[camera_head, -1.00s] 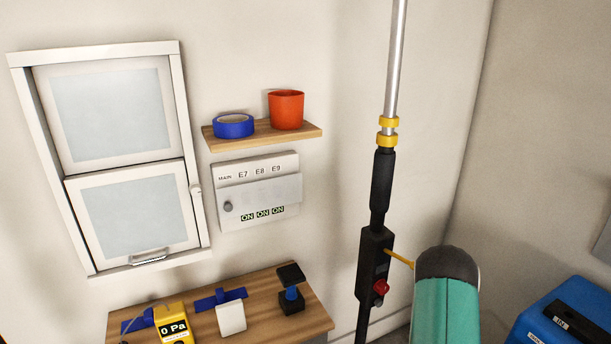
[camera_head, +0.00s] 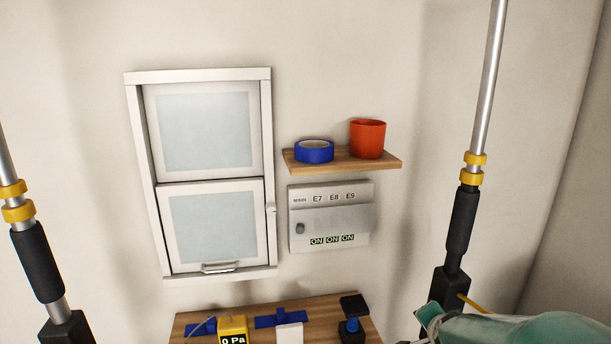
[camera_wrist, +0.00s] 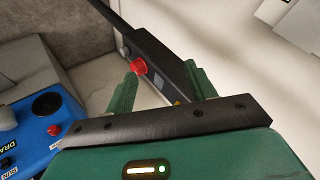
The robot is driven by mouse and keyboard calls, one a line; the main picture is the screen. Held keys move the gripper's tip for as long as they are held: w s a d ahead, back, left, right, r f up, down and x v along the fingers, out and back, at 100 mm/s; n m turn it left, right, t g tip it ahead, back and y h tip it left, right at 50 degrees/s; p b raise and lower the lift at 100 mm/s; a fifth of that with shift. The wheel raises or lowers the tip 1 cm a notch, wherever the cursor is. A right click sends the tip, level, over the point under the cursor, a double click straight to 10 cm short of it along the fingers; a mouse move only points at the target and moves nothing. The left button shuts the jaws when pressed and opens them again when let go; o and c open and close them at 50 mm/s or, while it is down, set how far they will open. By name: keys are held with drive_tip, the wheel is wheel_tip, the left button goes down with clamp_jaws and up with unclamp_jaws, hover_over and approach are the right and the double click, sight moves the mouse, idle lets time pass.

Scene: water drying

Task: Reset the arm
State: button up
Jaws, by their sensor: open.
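My gripper (camera_wrist: 158,90) shows in the wrist view with its two green fingers spread apart and nothing held between them. Beyond the fingers is a black pole control box with a red knob (camera_wrist: 138,67); I cannot tell whether a finger touches it. In the head view my green arm reaches in at the lower right, in front of the right-hand pole (camera_head: 462,215). My fingertips are not clear in that view.
A wooden table (camera_head: 270,312) with a yellow gauge (camera_head: 233,328) stands below a window (camera_head: 205,180). A shelf (camera_head: 340,162) holds blue tape (camera_head: 314,151) and a red cup (camera_head: 367,139) above an electrical panel (camera_head: 331,218). A blue machine (camera_wrist: 35,135) is left in the wrist view.

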drive_tip(key=s+a+r+n+g+y, duration=0.1)
drive_tip(key=s+a+r+n, duration=0.4)
drive_tip(key=s, duration=0.5)
drive_tip(key=s+a+r+n+g+y, duration=0.1)
drive_tip(key=s+a+r+n+g, duration=0.1)
drive_tip(key=s+a+r+n, duration=0.3)
drive_tip(key=s+a+n, duration=0.3)
drive_tip(key=s+a, duration=0.1)
drive_tip(key=shift+s+y, duration=0.4)
drive_tip(key=shift+c, duration=0.2)
drive_tip(key=c, duration=0.3)
drive_tip(key=shift+c, duration=0.3)
drive_tip(key=shift+d, duration=0.15)
